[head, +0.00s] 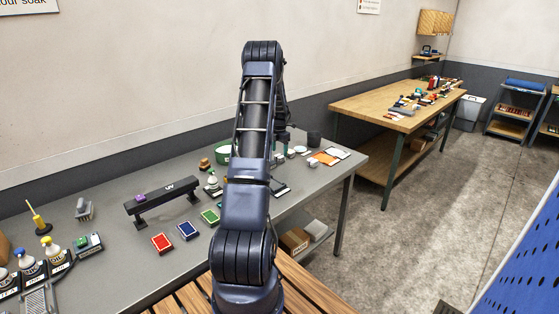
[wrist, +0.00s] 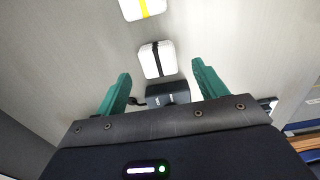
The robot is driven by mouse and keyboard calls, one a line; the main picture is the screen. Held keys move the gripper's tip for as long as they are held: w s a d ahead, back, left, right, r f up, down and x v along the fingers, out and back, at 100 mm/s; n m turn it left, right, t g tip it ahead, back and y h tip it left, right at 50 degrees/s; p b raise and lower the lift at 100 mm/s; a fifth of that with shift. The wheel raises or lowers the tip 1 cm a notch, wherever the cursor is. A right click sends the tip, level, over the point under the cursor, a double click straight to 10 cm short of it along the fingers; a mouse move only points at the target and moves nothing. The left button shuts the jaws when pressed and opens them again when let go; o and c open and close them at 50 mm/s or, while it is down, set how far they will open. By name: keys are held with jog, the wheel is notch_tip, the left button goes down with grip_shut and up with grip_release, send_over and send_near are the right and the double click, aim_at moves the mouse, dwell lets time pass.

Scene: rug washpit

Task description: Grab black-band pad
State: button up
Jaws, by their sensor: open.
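The black-band pad (wrist: 150,65), a white rounded block with a black band across it, lies on the grey surface in the wrist view. My gripper (wrist: 160,69) is open, with its two green fingers to either side of and nearer than the pad. Nothing is held between the fingers. A similar white pad with a yellow band (wrist: 143,10) lies beyond it at the top edge. In the head view my own arm hides much of this area, and I cannot tell the black-band pad there.
A dark box (wrist: 167,93) sits between the fingers' bases in the wrist view, just nearer than the pad. In the head view the grey table (head: 112,259) carries red (head: 162,243), blue (head: 187,230) and green (head: 210,216) cards and a black UV bar (head: 160,196).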

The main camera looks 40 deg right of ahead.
aim_at(280, 156)
notch_tip(280, 156, down, 5)
jog(key=shift+w+r, duration=0.15)
jog(key=shift+r, duration=0.05)
jog(key=c, duration=1.1)
jog(key=shift+o, duration=0.2)
